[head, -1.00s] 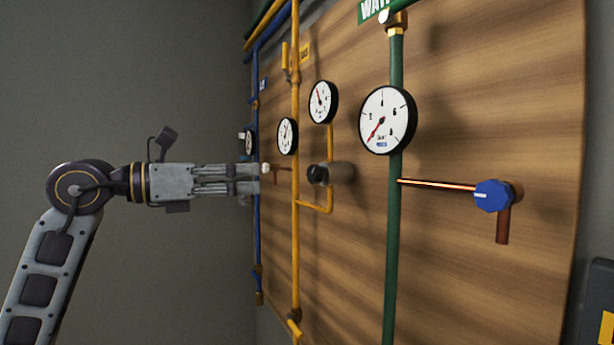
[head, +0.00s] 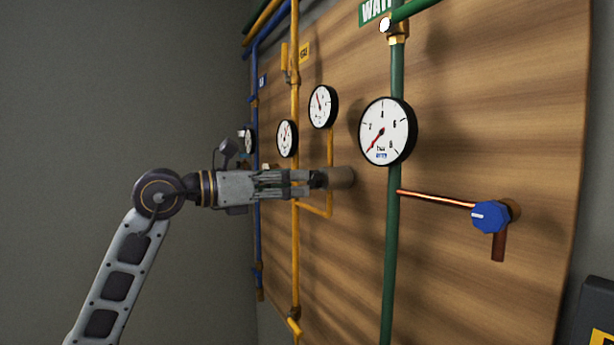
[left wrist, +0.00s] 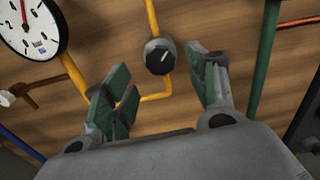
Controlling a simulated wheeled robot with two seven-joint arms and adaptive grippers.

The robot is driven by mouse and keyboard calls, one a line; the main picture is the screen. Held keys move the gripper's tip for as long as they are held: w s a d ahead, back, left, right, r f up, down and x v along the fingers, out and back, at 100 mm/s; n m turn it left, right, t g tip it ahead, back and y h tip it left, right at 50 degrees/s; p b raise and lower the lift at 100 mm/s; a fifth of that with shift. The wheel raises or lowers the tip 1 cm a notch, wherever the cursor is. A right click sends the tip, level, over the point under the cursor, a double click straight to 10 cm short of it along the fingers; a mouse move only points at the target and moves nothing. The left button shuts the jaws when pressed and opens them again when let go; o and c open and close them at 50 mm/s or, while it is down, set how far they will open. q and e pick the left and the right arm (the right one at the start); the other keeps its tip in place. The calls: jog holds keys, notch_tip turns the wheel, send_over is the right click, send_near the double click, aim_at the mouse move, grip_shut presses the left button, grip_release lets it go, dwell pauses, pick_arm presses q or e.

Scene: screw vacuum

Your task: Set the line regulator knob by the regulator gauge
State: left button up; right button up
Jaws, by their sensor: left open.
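The black regulator knob (head: 318,179) with a pale pointer mark sits on a grey cylindrical body (head: 342,176) on the yellow line. The left wrist view shows the knob (left wrist: 159,57) face-on, its mark slanting to upper right. My left gripper (head: 306,184) is open just in front of it. In the left wrist view, its green-padded fingers (left wrist: 160,74) stand either side of the knob with gaps, apart from it. Two white gauges, a lower (head: 287,138) and an upper (head: 323,106), are by the yellow line. I cannot tell which is the regulator gauge. My right gripper is not in view.
A large gauge (head: 388,131) is on the green pipe (head: 393,250). A copper pipe leads right to a blue knob (head: 490,216). Yellow (head: 295,250) and blue (head: 259,220) pipes run down the wooden board (head: 460,290).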

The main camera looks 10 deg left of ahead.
aim_at(311, 181)
pick_arm(q)
jog(key=shift+p+x, duration=0.65)
jog(key=shift+x, duration=1.55)
jog(key=c, duration=1)
jog(key=shift+c, duration=0.2)
jog(key=shift+b, duration=0.3)
